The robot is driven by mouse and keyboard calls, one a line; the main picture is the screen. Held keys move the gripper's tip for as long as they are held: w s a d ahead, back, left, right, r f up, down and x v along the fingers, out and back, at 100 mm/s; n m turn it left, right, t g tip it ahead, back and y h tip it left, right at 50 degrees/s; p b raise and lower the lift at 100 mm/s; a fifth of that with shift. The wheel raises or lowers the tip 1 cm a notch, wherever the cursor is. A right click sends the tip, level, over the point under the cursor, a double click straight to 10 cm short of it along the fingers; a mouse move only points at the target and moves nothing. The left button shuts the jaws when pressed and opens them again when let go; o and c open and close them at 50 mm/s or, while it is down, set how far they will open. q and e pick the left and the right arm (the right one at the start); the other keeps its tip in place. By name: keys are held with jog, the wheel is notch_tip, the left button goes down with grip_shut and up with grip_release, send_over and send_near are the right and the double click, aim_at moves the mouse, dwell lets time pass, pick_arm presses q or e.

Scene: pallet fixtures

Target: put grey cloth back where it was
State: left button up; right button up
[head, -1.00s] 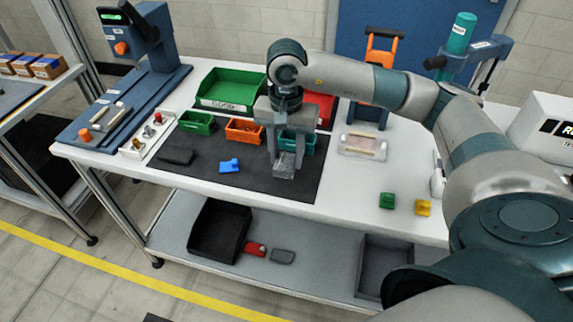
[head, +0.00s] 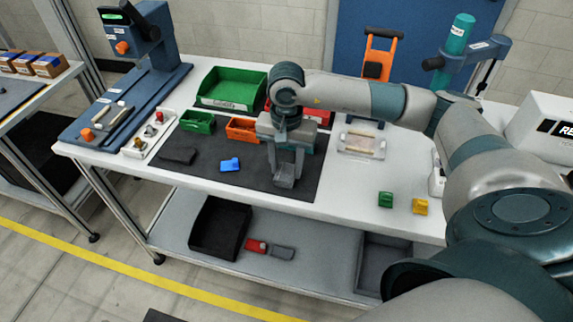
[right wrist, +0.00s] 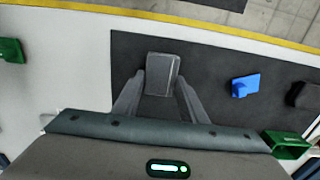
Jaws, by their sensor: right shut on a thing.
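The grey cloth (head: 284,183) is a small folded pad held between the fingertips of my right gripper (head: 286,168). The gripper is shut on it, over the right part of the black mat (head: 255,190). In the right wrist view the cloth (right wrist: 163,72) sits between the two fingertips (right wrist: 160,82), with the dark mat behind it. I cannot tell whether the cloth touches the mat. My left gripper is out of view.
A blue part (head: 230,164) and a dark pad (head: 177,156) lie on the mat. Green (head: 197,122) and orange (head: 242,129) bins stand behind. Green (head: 385,199) and yellow (head: 420,206) parts lie right of the mat. The mat's front middle is clear.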

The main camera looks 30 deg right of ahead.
aim_at(286, 170)
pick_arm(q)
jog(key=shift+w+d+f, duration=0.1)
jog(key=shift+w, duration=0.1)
pick_arm(e)
jog(key=o, duration=0.9)
jog(key=shift+o, duration=0.2)
jog(key=shift+r, duration=0.25)
notch_tip(286, 170, up, 2)
jog(key=shift+r+b, duration=0.1)
jog(key=shift+b, duration=0.4)
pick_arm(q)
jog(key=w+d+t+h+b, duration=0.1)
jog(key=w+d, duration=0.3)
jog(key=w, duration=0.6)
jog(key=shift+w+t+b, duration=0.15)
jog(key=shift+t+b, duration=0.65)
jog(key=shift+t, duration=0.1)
pick_arm(e)
notch_tip(286, 170, up, 10)
jog(key=shift+f, duration=0.2)
